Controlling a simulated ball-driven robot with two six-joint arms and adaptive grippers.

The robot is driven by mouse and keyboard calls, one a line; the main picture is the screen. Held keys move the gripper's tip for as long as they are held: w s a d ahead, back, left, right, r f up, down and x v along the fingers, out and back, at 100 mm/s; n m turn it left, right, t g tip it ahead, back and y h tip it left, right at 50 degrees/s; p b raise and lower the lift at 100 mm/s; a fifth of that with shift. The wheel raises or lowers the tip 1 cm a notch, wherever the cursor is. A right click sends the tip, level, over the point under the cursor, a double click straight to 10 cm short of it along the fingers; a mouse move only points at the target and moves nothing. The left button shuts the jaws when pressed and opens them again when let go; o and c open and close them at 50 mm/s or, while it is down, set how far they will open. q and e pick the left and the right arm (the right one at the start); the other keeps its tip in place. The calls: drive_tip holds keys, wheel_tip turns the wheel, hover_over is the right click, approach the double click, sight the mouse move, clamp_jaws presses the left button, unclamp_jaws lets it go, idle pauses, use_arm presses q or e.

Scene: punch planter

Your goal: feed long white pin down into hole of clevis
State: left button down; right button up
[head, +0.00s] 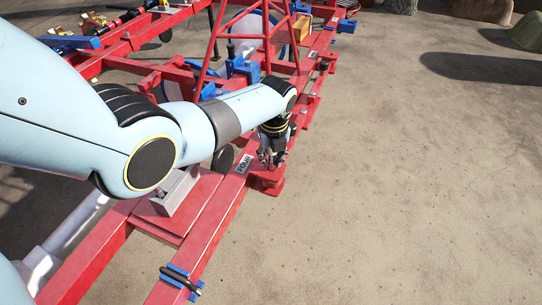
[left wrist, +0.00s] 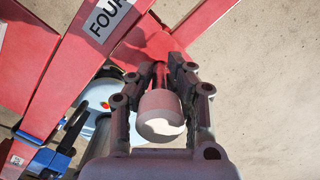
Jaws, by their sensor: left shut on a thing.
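My left gripper (head: 268,160) is at the red beam beside the FOUR label, pointing down. In the left wrist view the gripper (left wrist: 154,70) is shut on the pin (left wrist: 160,112). The pin's wide pale head faces the camera, and a thinner, darker shaft runs away between the fingers. A red bracket (head: 268,186), which looks like the clevis, sticks out from the beam right below the gripper; its red surface also shows beyond the fingers in the left wrist view (left wrist: 140,44). The hole and the pin's tip are hidden, so I cannot tell whether the tip is inside. My right gripper is out of view.
The red planter frame (head: 207,223) runs diagonally, with blue brackets (head: 240,68) and a black-and-blue clamp (head: 181,279). A white FOUR label (head: 244,163) lies on the beam. Red A-shaped bars (head: 211,46) rise behind my arm. Bare ground (head: 420,190) is open on the right.

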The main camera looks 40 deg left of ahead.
use_arm(q)
drive_tip(key=shift+f+b, duration=0.55)
drive_tip(key=shift+f, duration=0.25)
drive_tip(key=c, duration=1.2)
unclamp_jaws()
drive_tip(key=shift+r, duration=0.1)
drive_tip(key=r, duration=0.8)
drive_tip(key=d+r, duration=0.1)
drive_tip(key=r, duration=0.2)
drive_tip(key=shift+s+d+r, duration=0.1)
drive_tip(key=shift+s+r, duration=0.3)
